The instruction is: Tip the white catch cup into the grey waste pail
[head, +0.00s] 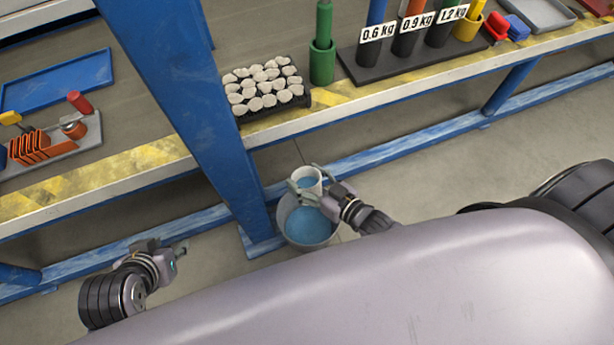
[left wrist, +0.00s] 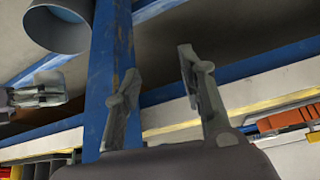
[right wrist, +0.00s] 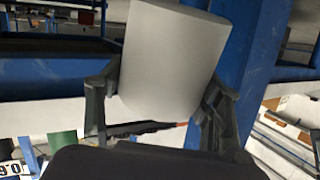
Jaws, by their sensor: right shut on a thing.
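The white catch cup (head: 301,172) has blue contents and sits over the far rim of the grey waste pail (head: 284,207). The pail stands on the floor with blue material inside. My right gripper (head: 309,188) is shut on the cup; in the right wrist view, the cup (right wrist: 172,58) stands between its two fingers, slightly tilted in the picture. My left gripper (head: 180,250) is empty and open, left of the blue post; its fingers stand apart in the left wrist view (left wrist: 160,65). The pail (left wrist: 58,28) also shows there at top left.
A blue post (head: 190,90) rises close beside the pail on the left. The bench edge (head: 350,105) and a low blue beam (head: 400,143) run behind. A tray of pale lumps (head: 265,88) and a weight rack (head: 385,62) stand on the bench.

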